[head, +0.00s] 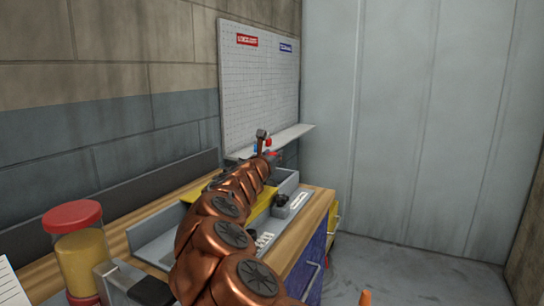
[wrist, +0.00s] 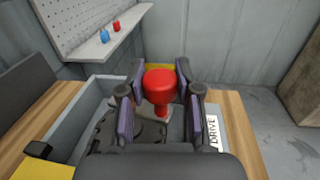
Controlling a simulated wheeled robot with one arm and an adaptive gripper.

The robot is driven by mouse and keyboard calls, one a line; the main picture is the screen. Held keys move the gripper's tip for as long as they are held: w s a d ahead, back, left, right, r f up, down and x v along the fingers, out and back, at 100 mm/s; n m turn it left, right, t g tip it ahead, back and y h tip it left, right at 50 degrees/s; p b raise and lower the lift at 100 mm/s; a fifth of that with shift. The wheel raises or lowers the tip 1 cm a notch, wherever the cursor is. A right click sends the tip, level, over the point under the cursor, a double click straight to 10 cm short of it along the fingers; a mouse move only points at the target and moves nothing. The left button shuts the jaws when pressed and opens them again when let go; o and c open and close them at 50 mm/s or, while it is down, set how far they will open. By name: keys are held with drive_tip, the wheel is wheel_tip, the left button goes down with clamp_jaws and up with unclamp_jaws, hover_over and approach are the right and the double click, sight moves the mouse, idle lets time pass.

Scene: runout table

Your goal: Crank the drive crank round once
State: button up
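The drive crank's red knob (wrist: 160,88) stands upright in the middle of the wrist view, above a grey metal part beside the white DRIVE label (wrist: 212,131). My gripper (wrist: 161,72) is open, with one dark finger on each side of the knob. The crank's arm and pivot are mostly hidden by my gripper. In the head view my copper arm reaches along the bench and hides most of the crank area.
A grey pegboard with a shelf (wrist: 100,45) stands behind, holding a small blue and a small red item. A red-lidded yellow jar (head: 80,250) stands at the near left of the wooden bench (head: 318,205). A grey wall is at the back; the floor at right is clear.

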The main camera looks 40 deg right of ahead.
drive_tip(key=o, duration=0.5)
drive_tip(key=shift+r, duration=5)
drive_tip(key=shift+c, duration=0.3)
